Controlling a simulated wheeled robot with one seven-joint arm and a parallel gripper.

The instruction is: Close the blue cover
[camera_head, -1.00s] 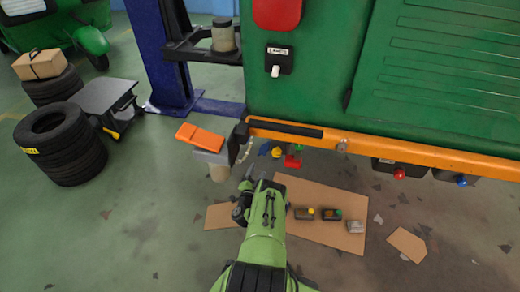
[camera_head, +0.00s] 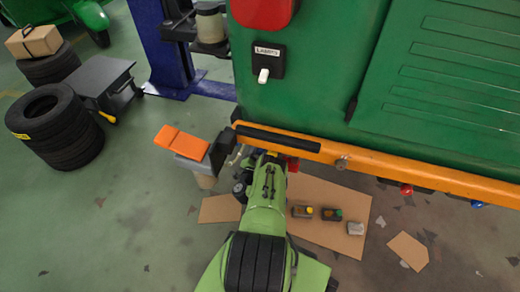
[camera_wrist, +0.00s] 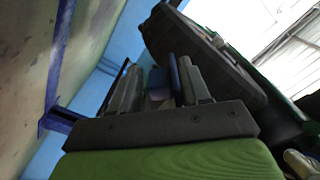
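A small dark-blue piece that looks like the blue cover (camera_wrist: 158,80) shows between my fingertips in the wrist view. A thin blue edge stands close along the inside of the right finger. My gripper (camera_wrist: 158,72) has its fingers apart, with no clear sign of gripping the piece. I cannot tell whether they touch it. In the head view my arm reaches up to just below the orange bumper (camera_head: 400,174). There my wrist hides the fingertips and the blue cover. A red part (camera_head: 293,165) shows beside my wrist, and a bit of yellow shows above it.
The green vehicle body (camera_head: 310,95) with a lamp switch (camera_head: 266,66) stands above. A grey block with an orange top (camera_head: 181,142) juts out left of my wrist. Small boxes (camera_head: 331,214) lie on cardboard (camera_head: 340,245) below. Tyres (camera_head: 55,127) stand far left.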

